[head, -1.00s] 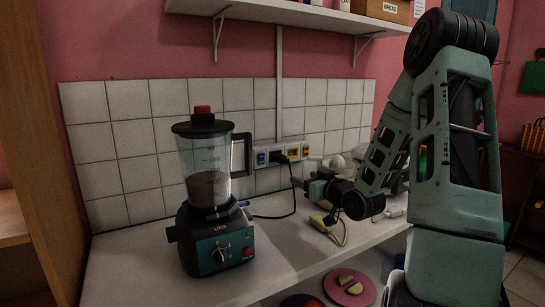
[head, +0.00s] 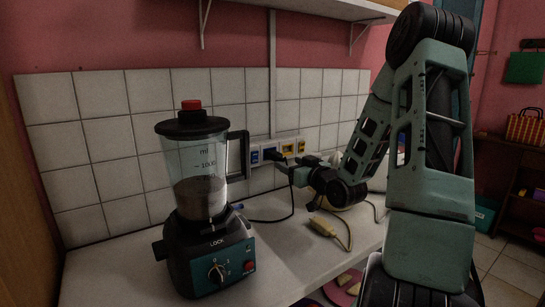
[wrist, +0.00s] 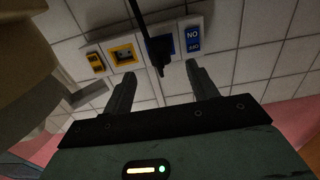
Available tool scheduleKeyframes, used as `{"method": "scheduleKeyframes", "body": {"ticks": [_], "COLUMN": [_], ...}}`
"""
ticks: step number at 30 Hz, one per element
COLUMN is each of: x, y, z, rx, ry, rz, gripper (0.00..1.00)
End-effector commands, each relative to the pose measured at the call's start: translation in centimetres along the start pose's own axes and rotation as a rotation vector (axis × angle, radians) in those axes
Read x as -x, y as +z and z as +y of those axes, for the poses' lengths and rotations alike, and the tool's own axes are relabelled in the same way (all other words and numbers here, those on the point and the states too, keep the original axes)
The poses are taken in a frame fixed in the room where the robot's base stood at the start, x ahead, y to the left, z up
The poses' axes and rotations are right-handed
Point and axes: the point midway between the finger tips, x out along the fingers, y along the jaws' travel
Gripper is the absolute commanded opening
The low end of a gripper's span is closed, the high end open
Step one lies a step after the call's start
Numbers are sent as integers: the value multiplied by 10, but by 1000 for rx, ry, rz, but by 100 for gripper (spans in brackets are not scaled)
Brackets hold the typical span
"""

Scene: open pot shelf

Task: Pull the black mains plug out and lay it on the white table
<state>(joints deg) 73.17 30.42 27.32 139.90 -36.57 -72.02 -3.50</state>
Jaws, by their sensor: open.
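The black mains plug (wrist: 158,52) sits in a blue wall socket, its dark cable (wrist: 138,14) running from it. In the head view the plug (head: 277,155) shows in the socket strip, with its cable dropping to the white table (head: 285,262). My gripper (wrist: 160,69) is open in the wrist view, with one finger on each side of the plug's line. The fingers look just short of the plug, with nothing between them gripped. In the head view my gripper (head: 286,167) is just below and right of the plug, partly hiding the cable.
A blender (head: 207,245) stands on the table left of my gripper. A yellow plug (head: 322,228) with its cord lies on the table below my wrist. Bare table lies between blender and yellow plug.

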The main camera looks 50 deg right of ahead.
Motion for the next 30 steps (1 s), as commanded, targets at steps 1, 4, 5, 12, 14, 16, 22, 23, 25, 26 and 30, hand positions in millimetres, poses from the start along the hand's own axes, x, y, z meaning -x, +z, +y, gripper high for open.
{"method": "scheduleKeyframes", "body": {"ticks": [1,4,5,12,14,16,22,23,25,26,30], "x": [-4,-15,-19,-53,-61,-69,-82,-84,-85,-86,-86], "y": [0,0,0,0,1,0,0,0,0,0,0], "z": [0,0,0,-1,-1,-1,0,0,0,0,0], "rx": [0,0,0,0,1,1,0,0,0,0,0], "ry": [-2,-2,-1,-2,-3,-1,-1,-1,-1,-1,0], "rz": [0,2,2,2,1,2,0,1,1,1,0], "gripper": [58,58,58,58,58,58,58,58,58,58,58]}}
